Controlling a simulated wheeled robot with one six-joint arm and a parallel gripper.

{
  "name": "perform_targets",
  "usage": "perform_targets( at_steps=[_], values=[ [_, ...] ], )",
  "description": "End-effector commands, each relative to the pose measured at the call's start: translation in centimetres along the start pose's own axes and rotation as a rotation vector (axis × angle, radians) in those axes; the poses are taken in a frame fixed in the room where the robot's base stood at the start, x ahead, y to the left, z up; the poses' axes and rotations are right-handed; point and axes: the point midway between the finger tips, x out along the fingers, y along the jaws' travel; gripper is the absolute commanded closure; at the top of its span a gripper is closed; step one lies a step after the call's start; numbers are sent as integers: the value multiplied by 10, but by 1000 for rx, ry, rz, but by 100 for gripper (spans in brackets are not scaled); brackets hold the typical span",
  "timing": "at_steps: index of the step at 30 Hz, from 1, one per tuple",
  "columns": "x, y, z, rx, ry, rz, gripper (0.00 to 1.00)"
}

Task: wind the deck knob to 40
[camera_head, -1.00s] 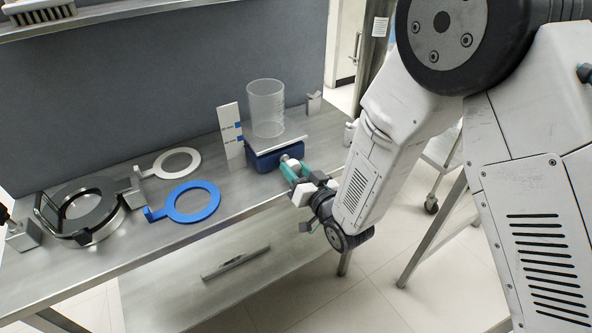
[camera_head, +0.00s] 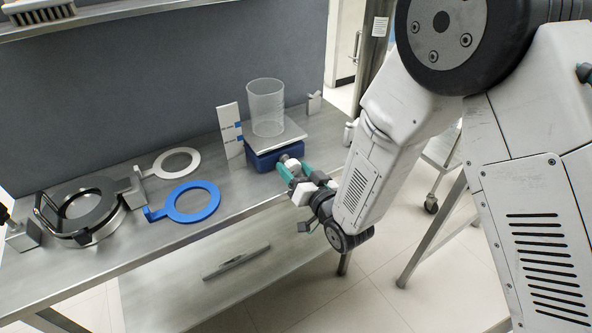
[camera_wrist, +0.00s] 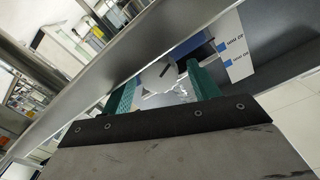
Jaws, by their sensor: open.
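A blue stand (camera_head: 262,162) with a flat metal deck (camera_head: 285,138) on top stands on the bench. Its grey deck knob (camera_head: 291,162) is on the front face and is partly hidden by my gripper in the head view. My gripper (camera_head: 296,170) has teal fingers, is open, and sits right in front of the knob. In the wrist view the round end of the knob (camera_wrist: 160,73) shows between the two spread fingertips. A white card with blue marks (camera_head: 231,135) stands at the deck's left; its lettering (camera_wrist: 235,45) is too small to read surely.
A clear beaker (camera_head: 266,108) stands on the deck. To the left lie a blue ring (camera_head: 210,211), a white ring (camera_head: 195,160) and a round metal fixture (camera_head: 98,235). The bench's front edge runs just below my gripper.

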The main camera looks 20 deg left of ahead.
Motion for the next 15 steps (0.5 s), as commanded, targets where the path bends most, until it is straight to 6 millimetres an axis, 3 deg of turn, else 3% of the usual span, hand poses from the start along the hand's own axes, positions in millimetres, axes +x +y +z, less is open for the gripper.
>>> perform_targets(
  at_steps=[5, 15],
  values=[
    [-15, 0, 0, 0, -2, 1, 40],
    [-68, 0, 0, 1, -1, 2, 40]
  ],
)
